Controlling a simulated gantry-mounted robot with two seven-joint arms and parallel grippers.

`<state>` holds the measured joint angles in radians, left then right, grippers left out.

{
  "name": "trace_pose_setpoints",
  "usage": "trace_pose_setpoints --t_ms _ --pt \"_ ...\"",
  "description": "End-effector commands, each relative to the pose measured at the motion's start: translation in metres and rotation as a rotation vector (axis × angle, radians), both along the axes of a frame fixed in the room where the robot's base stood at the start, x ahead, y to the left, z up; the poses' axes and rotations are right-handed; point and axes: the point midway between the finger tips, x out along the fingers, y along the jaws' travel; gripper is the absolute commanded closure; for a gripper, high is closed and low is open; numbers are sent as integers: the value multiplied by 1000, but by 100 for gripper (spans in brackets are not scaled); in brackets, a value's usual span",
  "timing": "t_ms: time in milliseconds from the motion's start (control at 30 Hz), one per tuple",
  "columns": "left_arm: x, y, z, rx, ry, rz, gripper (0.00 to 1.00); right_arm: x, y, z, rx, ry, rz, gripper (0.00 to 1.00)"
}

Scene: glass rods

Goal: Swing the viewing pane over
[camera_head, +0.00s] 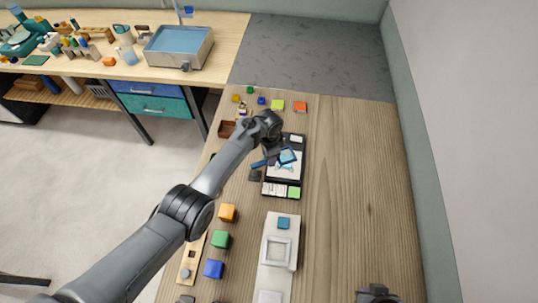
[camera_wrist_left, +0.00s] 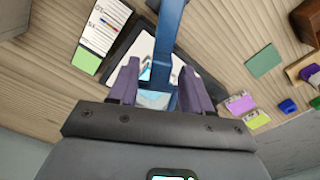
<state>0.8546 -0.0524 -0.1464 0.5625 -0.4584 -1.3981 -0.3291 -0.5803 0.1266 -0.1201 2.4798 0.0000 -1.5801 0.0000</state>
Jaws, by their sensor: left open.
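The viewing pane (camera_head: 289,156), a small blue-framed pane, stands over a white picture sheet on a black tray (camera_head: 299,172). In the left wrist view a blue bar (camera_wrist_left: 171,30), seemingly part of the pane's frame, runs up between the two fingers, with the light blue pane area (camera_wrist_left: 153,99) lower down. My left gripper (camera_wrist_left: 160,68) is open, its dark fingers on either side of the bar. I cannot tell whether they touch it. In the head view my left gripper (camera_head: 274,157) hides part of the tray's left side. A dark part, seemingly my right gripper (camera_head: 378,294), shows at the bottom edge.
A white card with a green patch (camera_head: 281,190) lies at the tray's near end. Small coloured blocks lie beyond the tray.

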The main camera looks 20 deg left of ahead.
Motion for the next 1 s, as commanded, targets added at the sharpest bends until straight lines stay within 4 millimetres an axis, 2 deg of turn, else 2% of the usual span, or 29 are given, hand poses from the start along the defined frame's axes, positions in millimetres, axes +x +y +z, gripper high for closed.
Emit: trace_pose_setpoints --t_ms 167,700,1000 --pt "0 -1 12 -2 -1 -1 51 0 0 4 1 0 -1 100" --pt "0 -1 94 -2 -2 0 51 0 2 13 11 1 -7 100" --pt "0 0 108 -1 1 0 51 0 2 13 9 0 -6 100"
